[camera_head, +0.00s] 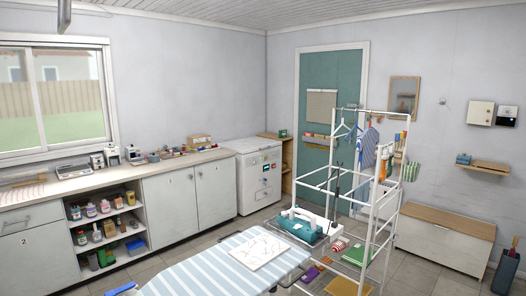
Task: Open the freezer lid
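The freezer (257,183) is a white chest standing against the back wall, at the right end of the counter. Its lid (254,146) is flat on top and looks shut. Small colored stickers or magnets show on its front. A grey and dark piece at the top left edge of the head view looks like the end of my arm with my gripper (64,16). It is cut off by the frame, far to the left of the freezer and high up. Its fingers cannot be made out.
A counter (205,157) with cabinets and small items runs left of the freezer. A striped ironing board (205,270) and a white drying rack (365,200) stand in front. A wooden shelf (286,160) is right of the freezer. Some tiled floor (215,236) before it is free.

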